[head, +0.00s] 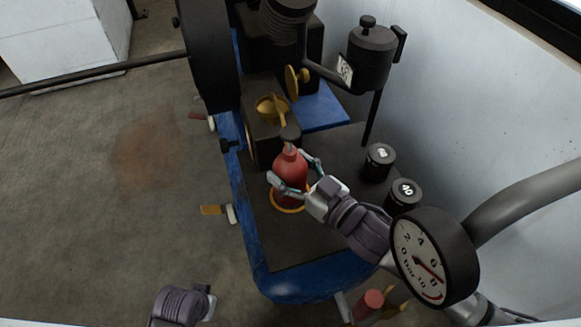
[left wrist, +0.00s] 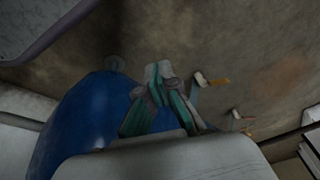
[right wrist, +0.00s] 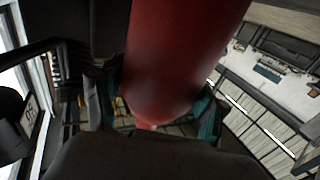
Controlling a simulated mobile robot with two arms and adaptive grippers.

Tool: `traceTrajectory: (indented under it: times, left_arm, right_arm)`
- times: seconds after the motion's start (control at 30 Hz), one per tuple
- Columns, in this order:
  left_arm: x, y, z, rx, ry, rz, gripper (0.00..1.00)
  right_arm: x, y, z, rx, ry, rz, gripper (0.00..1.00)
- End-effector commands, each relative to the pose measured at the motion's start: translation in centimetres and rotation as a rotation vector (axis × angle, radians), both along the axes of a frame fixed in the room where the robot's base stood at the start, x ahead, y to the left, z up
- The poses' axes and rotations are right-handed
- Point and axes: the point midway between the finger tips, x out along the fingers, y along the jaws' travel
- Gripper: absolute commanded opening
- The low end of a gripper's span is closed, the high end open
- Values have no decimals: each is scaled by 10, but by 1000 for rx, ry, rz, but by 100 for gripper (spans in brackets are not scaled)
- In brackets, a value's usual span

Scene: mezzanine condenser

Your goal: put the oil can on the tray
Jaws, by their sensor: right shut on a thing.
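The oil can (head: 290,165) is red with a dark top and stands upright in the head view. My right gripper (head: 291,184) is shut around its body, one finger on each side. In the right wrist view the red can (right wrist: 185,50) fills the space between the fingers. A round orange rim (head: 287,211), seemingly the tray, shows under the can's base; I cannot tell whether they touch. My left gripper (left wrist: 158,78) is empty, with fingers close together in the left wrist view; only part of it shows at the bottom of the head view.
The rim lies on a dark plate (head: 300,245) with a blue edge. Dark machinery and a brass cup (head: 271,107) stand behind the can. Two black weights (head: 379,160) and a gauge (head: 432,258) are at the right. Open floor (head: 110,215) lies left.

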Motion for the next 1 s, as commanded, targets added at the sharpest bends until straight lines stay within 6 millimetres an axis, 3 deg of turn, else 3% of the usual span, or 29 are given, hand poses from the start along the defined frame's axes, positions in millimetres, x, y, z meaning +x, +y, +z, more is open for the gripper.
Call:
traceTrajectory:
  times: [0.07,0.1,0.23,0.67,1.0]
  left_arm:
    - [0,0,1,0,-1,0,0]
    - [0,0,3,0,-1,0,0]
    - [0,0,3,0,0,0,0]
    - [1,-1,3,-2,-4,0,0]
    - [-3,0,-12,1,8,-1,0]
  right_arm:
    - [0,0,0,3,-4,1,4]
    - [0,0,-3,-1,1,0,74]
    - [0,0,-2,-1,1,0,96]
    - [-1,-1,1,-1,1,0,97]
    - [-49,-47,-1,-2,6,-1,97]
